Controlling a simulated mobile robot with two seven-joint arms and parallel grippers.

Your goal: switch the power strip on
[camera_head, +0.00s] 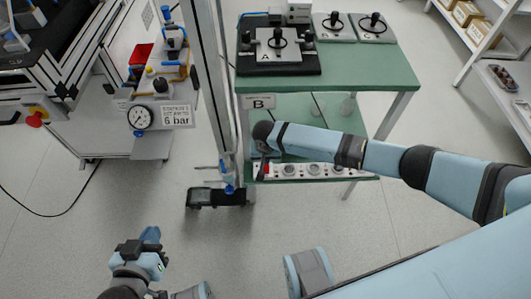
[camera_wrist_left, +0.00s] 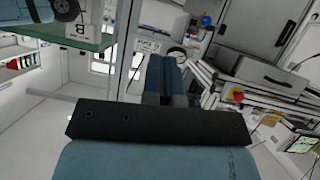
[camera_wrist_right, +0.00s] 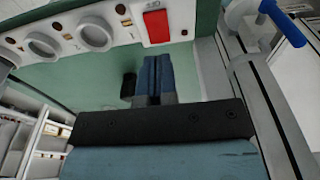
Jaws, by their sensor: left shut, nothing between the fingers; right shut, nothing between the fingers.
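The white power strip (camera_head: 315,171) with round sockets lies along the front of the green table's lower shelf in the head view. Its red switch (camera_head: 266,169) is at the left end. In the right wrist view the strip (camera_wrist_right: 68,38) crosses the top, and the red switch (camera_wrist_right: 156,27) is beyond the fingertips. My right gripper (camera_wrist_right: 154,60) is shut and empty, just short of the switch; I cannot tell whether it touches. In the head view my right arm hides most of that gripper. My left gripper (camera_head: 150,236) is shut and empty, low at the left, far from the strip.
The green table (camera_head: 365,70) carries several control boxes on top. A metal post (camera_head: 212,80) stands just left of the strip. A bench with a pressure gauge (camera_head: 140,117) is at the left.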

